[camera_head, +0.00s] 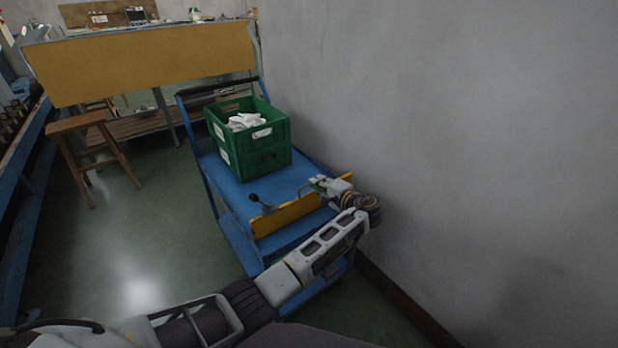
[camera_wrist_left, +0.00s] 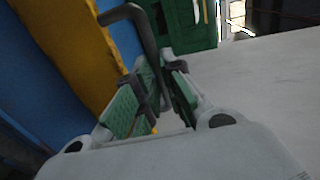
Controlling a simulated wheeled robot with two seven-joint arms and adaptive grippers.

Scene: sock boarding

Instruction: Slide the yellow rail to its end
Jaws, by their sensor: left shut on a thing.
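The yellow rail (camera_head: 288,216) lies across the front part of the blue cart's top. It also shows as a yellow band in the left wrist view (camera_wrist_left: 80,45). A dark lever with a rounded end (camera_head: 262,204) stands near the rail's left end. My left gripper (camera_head: 318,186) is at the rail's right part, close to the wall. In the left wrist view my left gripper (camera_wrist_left: 155,100) has its green-padded fingers shut around a dark grey bent handle (camera_wrist_left: 142,35) beside the rail. The exact grip contact is partly hidden. My right gripper is in neither view.
A green crate (camera_head: 258,160) with white socks (camera_head: 243,121) stands on the blue cart (camera_head: 235,196) behind the rail. A grey wall (camera_head: 450,130) rises close on the right. A wooden stool (camera_head: 78,124) stands left. The floor (camera_head: 140,235) left of the cart is clear.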

